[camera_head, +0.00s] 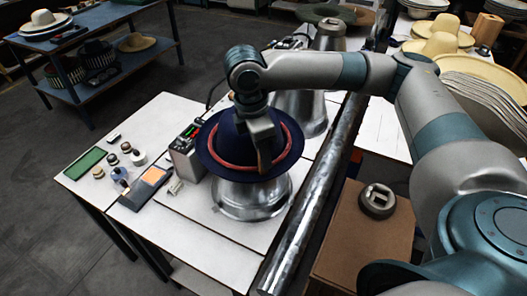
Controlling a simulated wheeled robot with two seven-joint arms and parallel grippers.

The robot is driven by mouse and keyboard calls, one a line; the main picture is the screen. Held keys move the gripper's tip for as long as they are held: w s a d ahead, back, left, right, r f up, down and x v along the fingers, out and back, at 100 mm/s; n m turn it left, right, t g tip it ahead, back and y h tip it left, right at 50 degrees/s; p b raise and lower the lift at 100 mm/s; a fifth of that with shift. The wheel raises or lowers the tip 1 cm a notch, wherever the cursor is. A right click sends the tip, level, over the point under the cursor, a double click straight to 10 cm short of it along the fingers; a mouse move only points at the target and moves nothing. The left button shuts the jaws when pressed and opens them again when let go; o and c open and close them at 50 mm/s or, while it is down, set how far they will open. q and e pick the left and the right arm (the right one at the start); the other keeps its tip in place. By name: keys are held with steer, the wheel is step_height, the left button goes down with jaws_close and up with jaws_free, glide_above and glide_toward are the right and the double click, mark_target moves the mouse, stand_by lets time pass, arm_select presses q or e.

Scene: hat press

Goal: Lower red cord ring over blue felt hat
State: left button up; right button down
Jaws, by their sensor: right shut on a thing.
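The blue felt hat (226,126) sits brim down on a round metal form (243,203) on the white table. The red cord ring (228,164) loops around the hat's crown, its near side low, close to the brim. I cannot tell whether it touches the brim all round. My right gripper (264,160) comes down from above in front of the hat and is shut on the near right part of the ring. The gripper and wrist hide part of the crown and of the ring. My left gripper is not in view.
A small control box (187,152) stands close left of the hat. A metal pipe (318,190) runs along the table's right side. A cardboard box (365,237) stands right of it. Small tools and a green mat (85,164) lie at the left.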

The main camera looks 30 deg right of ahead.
stand_by(0.4)
steer(key=c, duration=1.6)
jaws_free()
steer(key=shift+o, duration=0.2)
steer(key=shift+r, duration=0.1)
steer(key=shift+a+r+p, duration=0.15)
steer(key=shift+r+p, duration=1.7)
steer(key=shift+p, duration=0.5)
steer(key=shift+a+r+p, duration=0.15)
steer(key=shift+r+p, duration=1.65)
steer(key=shift+p, duration=0.55)
steer(key=shift+f, duration=0.1)
